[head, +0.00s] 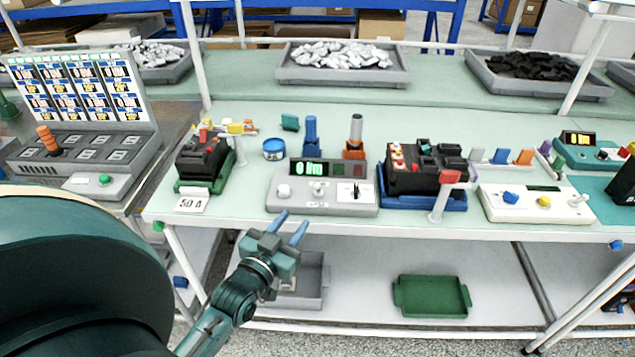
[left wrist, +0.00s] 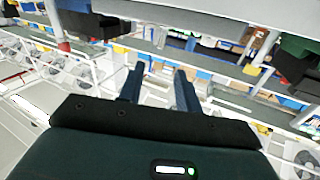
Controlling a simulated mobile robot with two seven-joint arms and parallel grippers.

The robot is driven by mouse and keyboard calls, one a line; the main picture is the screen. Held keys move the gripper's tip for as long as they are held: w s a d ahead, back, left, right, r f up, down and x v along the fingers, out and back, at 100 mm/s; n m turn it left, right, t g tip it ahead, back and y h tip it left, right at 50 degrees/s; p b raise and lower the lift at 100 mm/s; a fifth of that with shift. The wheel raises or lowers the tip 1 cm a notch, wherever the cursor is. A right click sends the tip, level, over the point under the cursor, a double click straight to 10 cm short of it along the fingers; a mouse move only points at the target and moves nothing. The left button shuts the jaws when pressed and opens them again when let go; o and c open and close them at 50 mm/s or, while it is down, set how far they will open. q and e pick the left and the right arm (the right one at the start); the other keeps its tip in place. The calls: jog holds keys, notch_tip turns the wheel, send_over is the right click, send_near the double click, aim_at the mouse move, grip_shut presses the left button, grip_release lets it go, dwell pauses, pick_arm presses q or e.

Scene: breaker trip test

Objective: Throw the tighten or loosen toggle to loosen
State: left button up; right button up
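A grey control box (head: 322,187) with a lit green display stands at the front of the table. Its face has a round white knob at left, a small toggle (head: 319,188) in the middle and a white plate with a small black switch (head: 356,192) at right. The labels are too small to read, so I cannot tell which switch is the tighten or loosen toggle or its position. My left gripper (head: 291,226) is open and empty, just in front of and below the box, apart from it. Its two fingers also show apart in the left wrist view (left wrist: 158,90). My right gripper is not in view.
A blue and an orange-handled screwdriver-like tool (head: 355,135) stand behind the box. Black breakers in a green holder (head: 203,160) and a blue holder (head: 424,200) flank it. A white box (head: 535,204) with coloured knobs is at right. The table's front edge (head: 400,221) is close to my gripper.

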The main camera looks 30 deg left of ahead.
aim_at(317, 185)
pick_arm(q)
jog(key=w, duration=0.4)
jog(key=w+a, duration=0.1)
jog(key=w, duration=0.3)
jog(key=w+p, duration=0.1)
jog(key=w, duration=0.4)
jog(key=shift+a, duration=0.35)
grip_shut()
